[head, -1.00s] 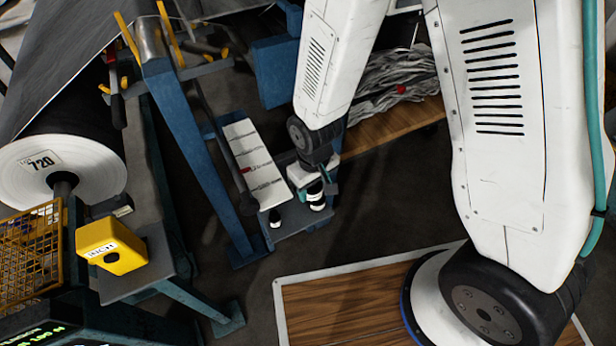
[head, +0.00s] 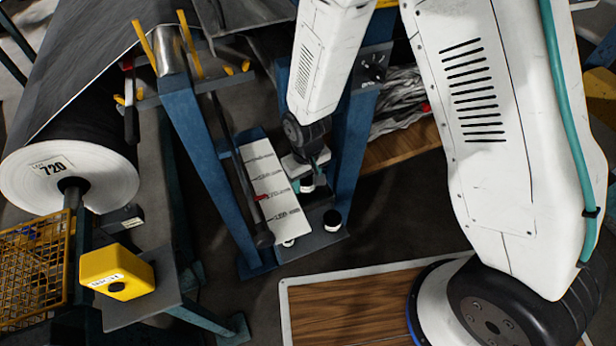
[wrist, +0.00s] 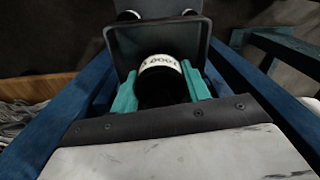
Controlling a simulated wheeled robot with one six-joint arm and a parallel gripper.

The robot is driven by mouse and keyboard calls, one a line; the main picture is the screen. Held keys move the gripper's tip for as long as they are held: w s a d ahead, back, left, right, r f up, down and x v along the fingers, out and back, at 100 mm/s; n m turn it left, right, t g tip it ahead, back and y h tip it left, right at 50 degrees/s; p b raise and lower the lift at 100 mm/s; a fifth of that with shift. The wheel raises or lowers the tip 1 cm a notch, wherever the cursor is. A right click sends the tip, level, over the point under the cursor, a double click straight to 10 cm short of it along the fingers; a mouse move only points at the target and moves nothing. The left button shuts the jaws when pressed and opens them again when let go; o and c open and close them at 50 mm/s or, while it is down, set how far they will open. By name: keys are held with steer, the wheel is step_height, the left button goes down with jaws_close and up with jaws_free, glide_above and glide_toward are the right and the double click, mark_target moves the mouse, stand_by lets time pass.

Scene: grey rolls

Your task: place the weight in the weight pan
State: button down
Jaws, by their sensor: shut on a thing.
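The weight, a black cylinder with a white lettered band (wrist: 160,64), sits between the teal fingers of my gripper (wrist: 158,82) in the wrist view. My gripper is shut on it. In the head view my gripper (head: 307,172) and the held weight (head: 307,186) are small, beside the white marked board inside the blue frame. A grey rimmed tray (wrist: 113,45) lies around and beyond the weight in the wrist view. I cannot tell whether it is the weight pan, or whether the weight touches it. The weight's lower end is hidden.
Blue frame posts (head: 200,140) flank my gripper closely. A yellow box (head: 117,277) stands at lower left.

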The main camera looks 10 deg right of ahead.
steer(key=shift+f, duration=1.05)
steer(key=c, duration=0.7)
jaws_free()
steer(key=shift+f, duration=0.15)
